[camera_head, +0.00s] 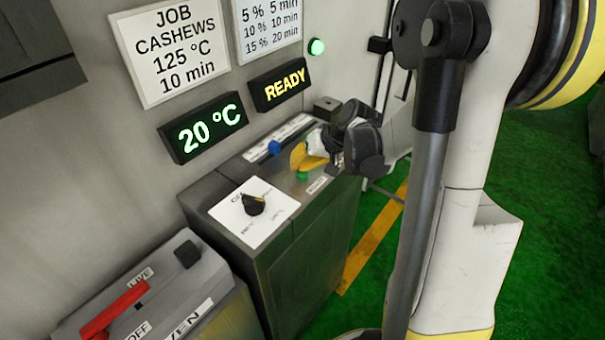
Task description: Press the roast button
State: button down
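A green button (302,176) sits on the top of the grey control cabinet, with a small white label (318,185) beside it that is too small to read. I cannot tell for certain that it is the roast button. My gripper (303,158), with yellow fingers, is low over the cabinet top, directly above or against the green button. Whether it touches cannot be told. The fingers appear close together, but their tips overlap in this view. A blue button (274,147) is to the left of my gripper, beside a white labelled strip (279,137).
A black knob (253,204) on a white dial plate is at the cabinet's front left. A red lever (115,310) is on a box at lower left. Displays read 20 °C (207,127) and READY (279,84).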

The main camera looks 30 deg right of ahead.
aim_at(299, 173)
jog(key=shift+f+b, duration=0.5)
dwell(0.6)
dwell(0.3)
jog(key=shift+r+p, duration=0.7)
jog(key=shift+r, duration=0.25)
notch_tip(299, 173, up, 5)
jog(key=p, duration=0.3)
jog(key=shift+p, duration=0.4)
